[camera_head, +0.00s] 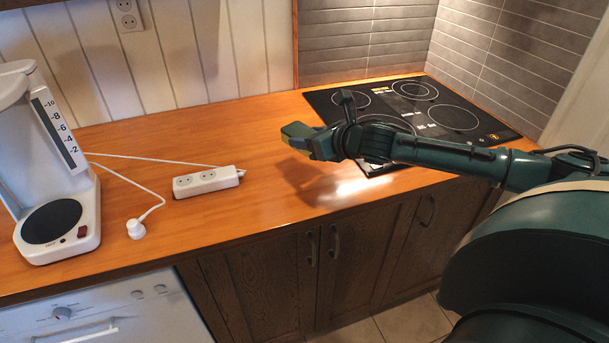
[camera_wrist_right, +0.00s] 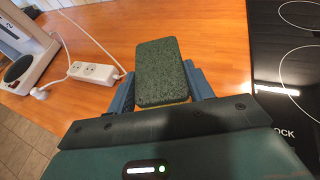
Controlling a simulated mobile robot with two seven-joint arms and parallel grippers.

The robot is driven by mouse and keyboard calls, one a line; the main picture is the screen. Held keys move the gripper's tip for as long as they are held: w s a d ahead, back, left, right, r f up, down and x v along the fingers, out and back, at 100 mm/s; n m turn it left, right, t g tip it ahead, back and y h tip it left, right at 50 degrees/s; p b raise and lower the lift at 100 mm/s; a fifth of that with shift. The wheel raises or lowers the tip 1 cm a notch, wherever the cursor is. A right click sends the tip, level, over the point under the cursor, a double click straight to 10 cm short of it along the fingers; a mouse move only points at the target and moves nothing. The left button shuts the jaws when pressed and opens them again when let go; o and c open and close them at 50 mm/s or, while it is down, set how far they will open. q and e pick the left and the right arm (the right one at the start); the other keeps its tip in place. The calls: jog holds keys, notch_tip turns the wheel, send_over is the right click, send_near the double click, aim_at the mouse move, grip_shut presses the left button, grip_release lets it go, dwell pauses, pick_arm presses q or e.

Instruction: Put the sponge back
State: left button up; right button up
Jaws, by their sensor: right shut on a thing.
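The sponge (camera_wrist_right: 165,72) has a dark green scouring side and a yellow edge. In the right wrist view it sits between the two fingers of my right gripper (camera_wrist_right: 163,95), which is shut on it. In the head view the sponge (camera_head: 297,133) shows at the tip of my right gripper (camera_head: 318,143), held above the wooden counter (camera_head: 250,130), left of the cooktop. My left gripper is in neither view.
A white power strip (camera_head: 207,182) lies on the counter, with cords and a loose white plug (camera_head: 136,229) to its left. A white coffee maker (camera_head: 60,170) stands at the far left. A black cooktop (camera_head: 470,125) is at the right. Counter between strip and cooktop is clear.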

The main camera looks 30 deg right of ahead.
send_over(309, 180)
notch_tip(309, 180, down, 5)
jog(key=shift+f, duration=0.6)
notch_tip(309, 180, down, 3)
jog(key=shift+f+b, duration=0.2)
jog(key=shift+b, duration=0.1)
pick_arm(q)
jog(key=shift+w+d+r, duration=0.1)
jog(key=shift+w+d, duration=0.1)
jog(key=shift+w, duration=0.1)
pick_arm(e)
jog(key=o, duration=0.9)
